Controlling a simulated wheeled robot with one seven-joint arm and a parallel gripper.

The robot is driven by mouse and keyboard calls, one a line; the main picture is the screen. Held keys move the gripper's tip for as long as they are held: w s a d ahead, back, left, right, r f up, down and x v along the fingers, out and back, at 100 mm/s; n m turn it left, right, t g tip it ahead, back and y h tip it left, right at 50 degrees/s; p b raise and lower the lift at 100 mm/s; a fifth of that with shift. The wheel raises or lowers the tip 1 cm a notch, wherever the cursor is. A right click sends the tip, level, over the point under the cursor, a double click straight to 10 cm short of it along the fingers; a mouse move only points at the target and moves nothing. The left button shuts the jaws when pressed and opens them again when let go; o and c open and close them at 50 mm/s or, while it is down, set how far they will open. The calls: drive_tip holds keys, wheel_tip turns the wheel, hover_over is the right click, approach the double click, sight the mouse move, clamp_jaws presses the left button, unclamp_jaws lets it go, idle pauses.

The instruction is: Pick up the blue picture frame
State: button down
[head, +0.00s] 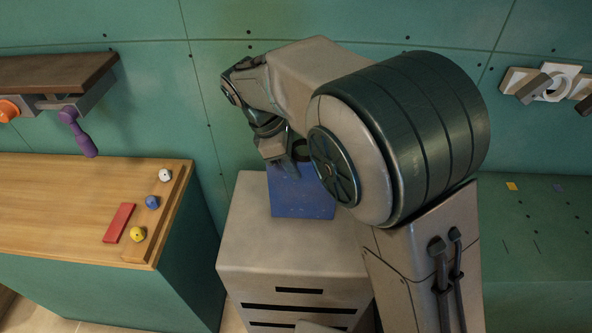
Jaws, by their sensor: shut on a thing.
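The blue picture frame (299,203) shows in the head view as an upright blue panel at the back of a pale cabinet's top (262,252). My gripper (291,168) is at its upper edge and is shut on it. My arm hides the frame's upper right part. The fingertips are partly hidden, and I cannot tell whether the frame's lower edge touches the cabinet top.
A wooden counter (60,205) stands at the left, with a red block (119,223) and white, blue and yellow knobs. A dark shelf (55,72) hangs above it. The green wall is close behind. The cabinet top is clear in front of the frame.

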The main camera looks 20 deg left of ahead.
drive_tip(key=shift+r, duration=0.45)
wheel_tip(320, 180, up, 3)
drive_tip(key=shift+f, duration=0.1)
drive_tip(key=w+d+r, duration=0.2)
drive_tip(key=d+r, duration=0.5)
drive_tip(key=d, duration=0.4)
drive_tip(key=shift+w+d+b, duration=0.2)
drive_tip(key=shift+w+b, duration=0.2)
drive_tip(key=c, duration=2.1)
unclamp_jaws()
drive_tip(key=shift+c, duration=0.2)
drive_tip(key=shift+f, duration=0.1)
clamp_jaws()
